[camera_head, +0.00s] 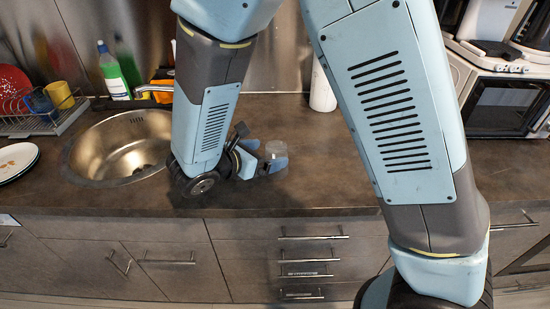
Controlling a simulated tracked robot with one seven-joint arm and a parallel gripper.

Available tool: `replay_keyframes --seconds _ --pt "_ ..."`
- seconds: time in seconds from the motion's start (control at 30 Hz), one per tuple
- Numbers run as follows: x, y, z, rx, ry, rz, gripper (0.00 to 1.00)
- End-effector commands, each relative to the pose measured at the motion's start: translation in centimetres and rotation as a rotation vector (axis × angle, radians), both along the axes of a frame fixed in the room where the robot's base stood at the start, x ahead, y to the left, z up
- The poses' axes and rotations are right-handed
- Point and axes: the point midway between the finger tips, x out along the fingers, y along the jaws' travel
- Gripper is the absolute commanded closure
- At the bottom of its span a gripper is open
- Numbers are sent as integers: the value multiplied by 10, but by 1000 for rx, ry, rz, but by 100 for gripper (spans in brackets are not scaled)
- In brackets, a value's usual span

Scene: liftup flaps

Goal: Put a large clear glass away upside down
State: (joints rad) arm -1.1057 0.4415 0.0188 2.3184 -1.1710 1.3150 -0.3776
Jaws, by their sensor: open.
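A clear glass (276,147) stands on the dark countertop, right of the sink. It is small in the view and partly hidden by my gripper, so I cannot tell which way up it is. My gripper (266,158) is low over the counter, right at the glass, with its fingers open. One finger overlaps the lower part of the glass in the picture; I cannot tell whether they touch.
A round metal sink (122,147) is at the left, with a dish rack (45,122) holding a red plate and mugs. White plates (16,160) lie at the left edge. A green bottle (113,75) and a white cylinder (322,90) stand behind. A microwave (507,108) is right. Drawers are below.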

Motion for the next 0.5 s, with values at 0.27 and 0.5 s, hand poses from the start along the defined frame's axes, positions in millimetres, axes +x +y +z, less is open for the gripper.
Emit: replay_keyframes --seconds 0.27,0.5 --pt "9 -9 -6 0 0 -1 5" --pt "25 -27 -20 -2 1 -2 5"
